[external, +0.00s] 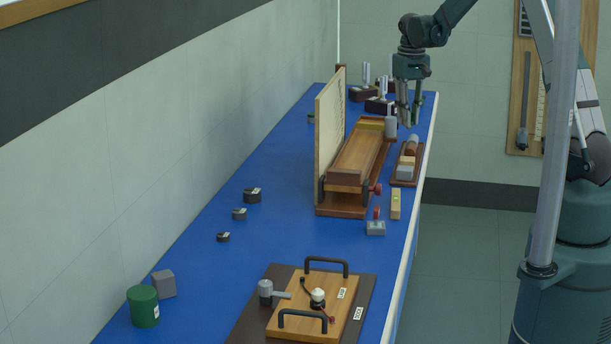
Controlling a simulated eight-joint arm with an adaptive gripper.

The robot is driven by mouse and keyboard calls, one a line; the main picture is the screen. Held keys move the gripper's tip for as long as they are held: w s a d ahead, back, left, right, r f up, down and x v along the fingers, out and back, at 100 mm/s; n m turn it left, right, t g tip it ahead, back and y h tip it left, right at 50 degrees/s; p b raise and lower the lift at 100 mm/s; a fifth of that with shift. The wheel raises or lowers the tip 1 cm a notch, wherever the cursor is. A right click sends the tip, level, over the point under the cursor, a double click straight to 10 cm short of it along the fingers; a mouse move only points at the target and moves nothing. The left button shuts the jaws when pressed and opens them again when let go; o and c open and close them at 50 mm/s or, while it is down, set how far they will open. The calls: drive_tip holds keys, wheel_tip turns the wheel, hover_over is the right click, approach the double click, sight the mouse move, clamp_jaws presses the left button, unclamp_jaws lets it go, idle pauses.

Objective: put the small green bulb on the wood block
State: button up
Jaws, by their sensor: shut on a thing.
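My gripper (409,122) points down at the far right end of the blue bench, beside the long wooden apparatus. Its fingers are shut on a small greenish thing that is mostly hidden between them. It may be the green bulb, but it is too small to tell. I cannot tell whether it touches anything below. A long wood block (357,160) lies on the wooden base of the apparatus; I cannot tell if it is the task's block.
An upright board (330,130) stands left of the gripper. A tray (404,181) with small blocks lies just in front of it. Dark-based stands (378,105) are behind. Nearer are a green canister (143,307) and a handled board (345,290).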

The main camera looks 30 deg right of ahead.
drive_tip(key=shift+f, duration=3.1)
drive_tip(key=shift+f, duration=1.85)
drive_tip(key=shift+f, duration=0.2)
drive_tip(key=o, duration=0.7)
drive_tip(key=shift+o, duration=0.2)
drive_tip(key=shift+r, duration=0.15)
wheel_tip(320, 180, up, 12)
drive_tip(key=shift+r, duration=0.1)
